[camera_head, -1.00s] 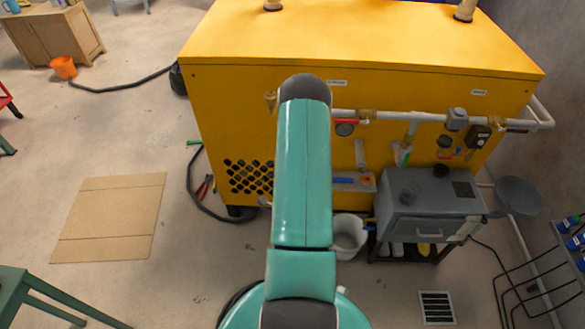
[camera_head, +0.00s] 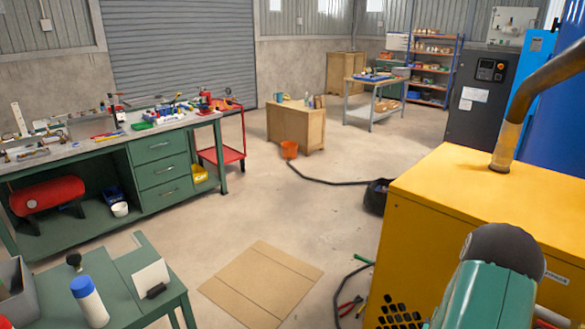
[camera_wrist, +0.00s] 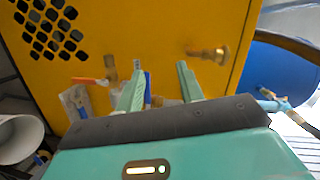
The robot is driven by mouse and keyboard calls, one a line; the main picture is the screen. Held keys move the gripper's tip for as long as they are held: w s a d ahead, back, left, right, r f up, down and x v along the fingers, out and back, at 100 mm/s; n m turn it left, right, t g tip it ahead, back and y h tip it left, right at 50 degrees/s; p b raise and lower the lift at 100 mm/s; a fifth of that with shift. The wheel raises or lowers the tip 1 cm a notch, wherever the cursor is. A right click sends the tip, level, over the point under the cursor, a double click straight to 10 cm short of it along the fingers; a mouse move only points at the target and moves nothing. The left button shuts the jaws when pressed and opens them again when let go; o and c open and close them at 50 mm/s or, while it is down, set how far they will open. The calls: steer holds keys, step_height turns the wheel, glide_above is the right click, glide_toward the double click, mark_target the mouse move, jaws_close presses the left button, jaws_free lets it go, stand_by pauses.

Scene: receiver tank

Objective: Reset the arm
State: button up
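My gripper (camera_wrist: 160,76) shows in the wrist view with its two green fingers spread apart. No held thing shows between them.
A white bucket (camera_wrist: 20,138) is at the left of the wrist view. In the head view a cardboard sheet (camera_head: 262,284) lies on the floor, a green table (camera_head: 118,290) stands front left, and a black hose (camera_head: 322,181) crosses the floor. The middle floor is mostly clear.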

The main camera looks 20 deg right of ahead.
steer(key=w+a+r+n+t+y, duration=0.1)
steer(key=w+a+r+n+y, duration=0.4)
steer(key=w+a+r+n, duration=0.45)
steer(key=w+a+r+n+y, duration=0.2)
steer(key=a+r+n+y, duration=0.25)
steer(key=a+r, duration=0.6)
steer(key=s+a+r+n+g+y, duration=0.1)
steer(key=s+a+r+n, duration=0.3)
steer(key=s+a, duration=0.5)
steer(key=s+a+r+n+g+y, duration=0.2)
steer(key=s+a+r+n+g, duration=0.2)
steer(key=s+a+n, duration=0.4)
steer(key=s+a+r, duration=0.1)
steer(key=a, duration=0.2)
steer(key=shift+s+a, duration=0.15)
steer(key=shift+s, duration=0.25)
steer(key=shift+y, duration=0.25)
